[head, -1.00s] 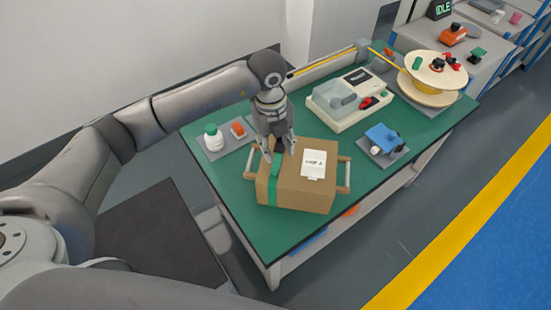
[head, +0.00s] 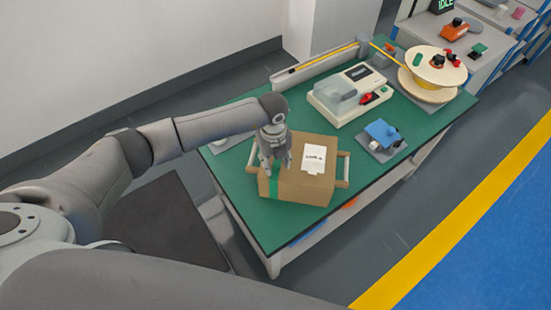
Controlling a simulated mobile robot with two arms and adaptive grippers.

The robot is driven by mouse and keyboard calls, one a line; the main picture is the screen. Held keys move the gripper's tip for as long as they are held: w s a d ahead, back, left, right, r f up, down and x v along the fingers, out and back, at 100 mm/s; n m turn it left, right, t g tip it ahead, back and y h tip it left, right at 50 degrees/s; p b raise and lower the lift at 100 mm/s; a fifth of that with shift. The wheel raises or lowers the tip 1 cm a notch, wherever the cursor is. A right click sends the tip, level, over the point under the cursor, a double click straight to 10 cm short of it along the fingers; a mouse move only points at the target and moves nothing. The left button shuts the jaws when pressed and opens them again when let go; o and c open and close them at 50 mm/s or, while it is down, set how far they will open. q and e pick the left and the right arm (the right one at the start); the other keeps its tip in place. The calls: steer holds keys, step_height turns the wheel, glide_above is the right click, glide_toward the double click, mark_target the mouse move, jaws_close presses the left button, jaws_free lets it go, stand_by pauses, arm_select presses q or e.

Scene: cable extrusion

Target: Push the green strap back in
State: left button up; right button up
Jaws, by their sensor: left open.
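The green strap (head: 274,190) runs down the near face of a brown cardboard box (head: 307,191), close to the box's left end. Its upper part is hidden behind my left gripper. My left gripper (head: 275,171) points down at the left part of the box top, with its fingers apart and nothing visible between them. I cannot tell whether the fingertips touch the strap or the box. My right gripper is not in view.
The box has a white label (head: 314,158) and stands on a green-topped table (head: 237,197). Behind it are a white machine (head: 346,95), a blue device (head: 382,134) on a grey pad and a large reel (head: 436,66). The table's front left is clear.

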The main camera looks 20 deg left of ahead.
arm_select(q)
jaws_close()
stand_by(0.3)
